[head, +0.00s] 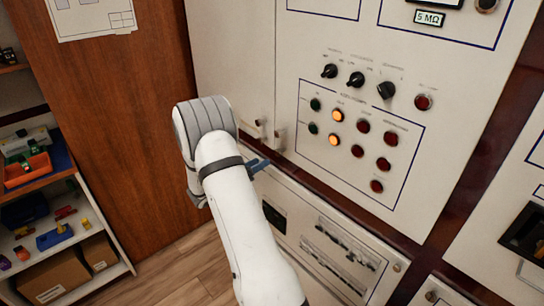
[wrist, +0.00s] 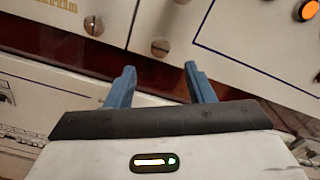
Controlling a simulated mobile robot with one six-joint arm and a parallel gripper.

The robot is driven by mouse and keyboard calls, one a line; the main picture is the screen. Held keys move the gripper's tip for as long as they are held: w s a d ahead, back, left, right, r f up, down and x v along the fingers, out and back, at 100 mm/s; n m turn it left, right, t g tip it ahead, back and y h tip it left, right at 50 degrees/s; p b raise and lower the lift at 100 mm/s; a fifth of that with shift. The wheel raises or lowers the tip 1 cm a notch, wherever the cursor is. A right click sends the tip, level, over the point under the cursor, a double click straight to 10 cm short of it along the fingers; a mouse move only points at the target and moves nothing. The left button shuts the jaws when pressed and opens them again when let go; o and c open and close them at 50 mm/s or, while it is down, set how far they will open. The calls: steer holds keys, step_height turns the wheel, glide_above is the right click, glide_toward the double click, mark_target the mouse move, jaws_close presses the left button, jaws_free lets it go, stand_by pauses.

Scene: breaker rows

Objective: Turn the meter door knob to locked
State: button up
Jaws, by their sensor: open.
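My gripper (wrist: 160,72) is open and empty in the wrist view, its two blue fingers apart and pointing at the cabinet front. A round slotted metal knob (wrist: 160,47) is just beyond the gap between the fingertips, on the cream panel; the fingers are not around it. A second slotted knob (wrist: 94,25) is up and left of it, on the other side of a panel seam. I cannot tell which is the meter door knob, and no locked mark is readable. In the head view only a blue finger of my gripper (head: 257,166) shows beside my arm.
The right cabinet panel carries black rotary knobs (head: 356,79) and several indicator lamps (head: 334,140), some lit orange. A dark red rail (head: 345,208) runs below it, above a lower panel (head: 335,250). A shelf with bins (head: 28,170) stands at the left.

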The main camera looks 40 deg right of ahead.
mark_target(277, 153)
steer(key=d, duration=0.2)
steer(key=d+p, duration=0.1)
steer(key=d, duration=0.4)
steer(key=shift+w+d, duration=0.25)
steer(key=shift+w, duration=0.05)
